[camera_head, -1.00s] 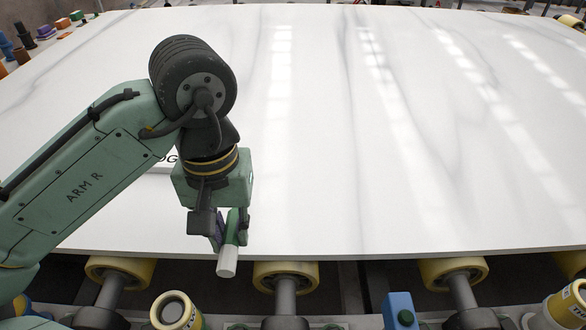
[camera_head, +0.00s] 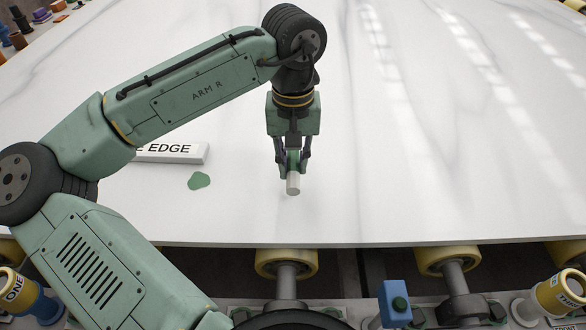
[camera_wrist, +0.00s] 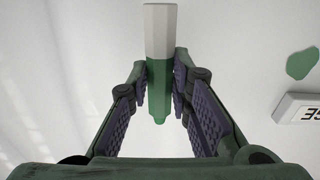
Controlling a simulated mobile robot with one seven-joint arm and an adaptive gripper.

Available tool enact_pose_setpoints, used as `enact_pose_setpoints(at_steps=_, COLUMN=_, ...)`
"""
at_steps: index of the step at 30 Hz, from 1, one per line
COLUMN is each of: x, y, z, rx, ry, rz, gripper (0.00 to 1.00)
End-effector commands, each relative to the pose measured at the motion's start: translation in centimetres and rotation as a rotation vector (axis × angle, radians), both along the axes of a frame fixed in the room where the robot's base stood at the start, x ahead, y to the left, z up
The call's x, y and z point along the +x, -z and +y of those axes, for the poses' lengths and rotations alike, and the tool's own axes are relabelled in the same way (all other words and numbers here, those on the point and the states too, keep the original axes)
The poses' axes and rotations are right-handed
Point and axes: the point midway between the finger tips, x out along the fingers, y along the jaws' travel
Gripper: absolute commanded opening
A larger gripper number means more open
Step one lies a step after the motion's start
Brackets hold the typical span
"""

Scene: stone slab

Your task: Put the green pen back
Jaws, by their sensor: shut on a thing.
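The green pen (camera_head: 293,184) has a pale grey-white end and a green body. My gripper (camera_head: 292,160) is shut on it, and in the head view the pale end points down toward the front of the slab. In the wrist view the pen (camera_wrist: 160,75) sits between the purple ribbed pads of my gripper (camera_wrist: 160,88), pale end toward the top of the picture. The pen is over the white marbled slab (camera_head: 400,200); I cannot tell how high above it.
A green blotch (camera_head: 199,180) lies on the slab, left of the pen. Behind it is a white block lettered "EDGE" (camera_head: 180,152), partly hidden by my arm. A blue box (camera_head: 395,303) and yellow labelled cups (camera_head: 562,296) stand beyond the front edge. The slab's right side is clear.

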Motion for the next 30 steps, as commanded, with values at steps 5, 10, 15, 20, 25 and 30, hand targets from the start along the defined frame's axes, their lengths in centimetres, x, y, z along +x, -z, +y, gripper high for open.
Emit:
enact_pose_setpoints(at_steps=5, x=0.0, y=2.6, z=0.0, rx=0.003, ry=0.0, rz=0.002, gripper=0.0)
enact_pose_setpoints(at_steps=10, x=0.0, y=3.5, z=0.0, rx=0.001, ry=0.0, rz=0.0, gripper=0.0)
enact_pose_setpoints(at_steps=15, x=0.0, y=3.5, z=0.0, rx=0.001, ry=0.0, rz=0.0, gripper=0.0)
enact_pose_setpoints(at_steps=20, x=0.0, y=4.0, z=0.0, rx=-0.001, ry=0.001, rz=0.001, gripper=0.0)
enact_pose_setpoints(at_steps=25, x=0.0, y=3.9, z=0.0, rx=0.0, ry=0.001, rz=0.0, gripper=0.3)
enact_pose_setpoints(at_steps=30, x=0.0, y=3.9, z=0.0, rx=0.001, ry=0.001, rz=0.0, gripper=0.39)
